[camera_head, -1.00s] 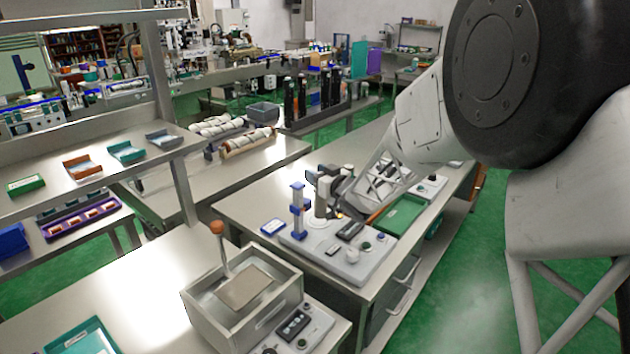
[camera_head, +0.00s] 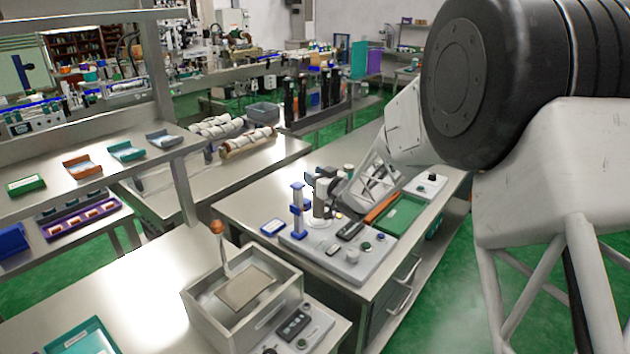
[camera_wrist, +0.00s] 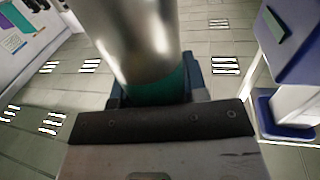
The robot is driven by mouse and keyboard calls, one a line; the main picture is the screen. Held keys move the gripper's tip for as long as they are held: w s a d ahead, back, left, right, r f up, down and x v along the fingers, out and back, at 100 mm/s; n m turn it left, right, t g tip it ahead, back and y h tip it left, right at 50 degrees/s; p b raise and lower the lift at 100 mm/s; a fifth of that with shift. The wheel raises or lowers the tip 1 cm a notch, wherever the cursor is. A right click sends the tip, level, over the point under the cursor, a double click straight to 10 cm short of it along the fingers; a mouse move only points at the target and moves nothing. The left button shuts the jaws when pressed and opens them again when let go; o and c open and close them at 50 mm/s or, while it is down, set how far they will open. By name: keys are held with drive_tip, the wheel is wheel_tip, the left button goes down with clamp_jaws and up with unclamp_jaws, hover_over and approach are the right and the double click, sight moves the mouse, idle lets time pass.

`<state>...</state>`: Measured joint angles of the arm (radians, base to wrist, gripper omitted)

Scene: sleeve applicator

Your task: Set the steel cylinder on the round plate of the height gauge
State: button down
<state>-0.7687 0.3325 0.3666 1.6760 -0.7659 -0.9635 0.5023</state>
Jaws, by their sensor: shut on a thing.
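My gripper (camera_head: 325,186) is over the plate, beside the upright. It is shut on the steel cylinder (camera_head: 319,204), which hangs roughly upright. In the wrist view the shiny cylinder (camera_wrist: 140,40) rises from the jaws, with a green band (camera_wrist: 158,88) near them. Blue parts (camera_wrist: 295,45), apparently of the gauge, show at the right. I cannot tell whether the cylinder touches the plate.
A green tray (camera_head: 402,216) lies right of the gauge, and a small blue-framed card (camera_head: 273,227) lies left of it. A steel box (camera_head: 207,303) with an orange-knobbed lever stands on the front bench. The bench left of the gauge is mostly clear.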

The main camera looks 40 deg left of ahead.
drive_tip(key=shift+f, duration=0.85)
drive_tip(key=c, duration=0.6)
unclamp_jaws()
drive_tip(key=shift+c, duration=0.2)
drive_tip(key=shift+d, duration=0.1)
drive_tip(key=s+d, duration=0.2)
drive_tip(key=d, duration=0.9)
drive_tip(key=shift+s+d, duration=0.2)
drive_tip(key=shift+d, duration=0.1)
